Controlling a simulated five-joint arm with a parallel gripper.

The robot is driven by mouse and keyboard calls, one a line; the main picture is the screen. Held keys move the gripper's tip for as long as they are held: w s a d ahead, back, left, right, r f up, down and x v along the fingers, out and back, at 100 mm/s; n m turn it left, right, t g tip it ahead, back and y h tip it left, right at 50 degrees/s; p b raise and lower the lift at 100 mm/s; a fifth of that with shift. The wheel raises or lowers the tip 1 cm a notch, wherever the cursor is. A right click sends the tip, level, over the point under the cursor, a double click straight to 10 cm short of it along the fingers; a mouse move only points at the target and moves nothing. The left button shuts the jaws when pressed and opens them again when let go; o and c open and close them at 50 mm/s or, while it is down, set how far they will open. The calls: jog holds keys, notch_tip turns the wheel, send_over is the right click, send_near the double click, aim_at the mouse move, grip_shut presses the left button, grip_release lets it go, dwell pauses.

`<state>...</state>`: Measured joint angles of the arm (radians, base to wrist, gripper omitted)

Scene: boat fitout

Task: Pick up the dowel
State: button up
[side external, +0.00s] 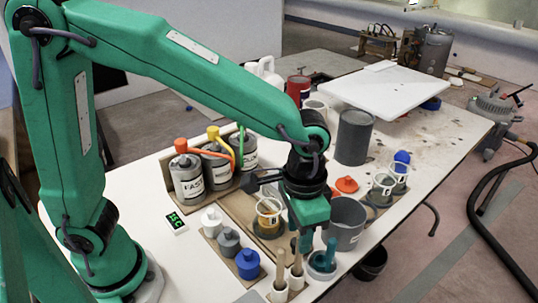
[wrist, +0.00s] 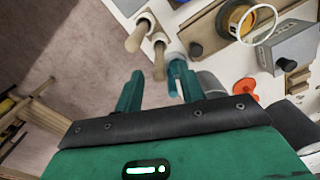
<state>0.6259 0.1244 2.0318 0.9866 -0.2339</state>
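Two light wooden dowels (side external: 280,268) (side external: 297,263) stand in white holders at the front edge of the table. In the wrist view, one dowel (wrist: 137,39) is farther left and the other (wrist: 159,62) lies in line with the gap between my fingers. My gripper (side external: 304,243) points down just above and behind the dowels. In the wrist view, my gripper (wrist: 160,80) has its teal fingers spread and holds nothing. I cannot tell whether the nearer dowel is between the fingertips or below them.
A teal holder with a rod (side external: 322,262) stands close to the right finger. A grey cup (side external: 345,222) is right of my gripper. White, grey and blue bottles (side external: 247,264) stand to the left. A yellow-banded cup (side external: 268,216) is behind. The floor lies beyond the front edge.

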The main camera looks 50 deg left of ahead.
aim_at(298, 258)
notch_tip(298, 258, down, 5)
jog(key=shift+d+f, duration=0.1)
dwell(0.5)
dwell(0.3)
grip_shut()
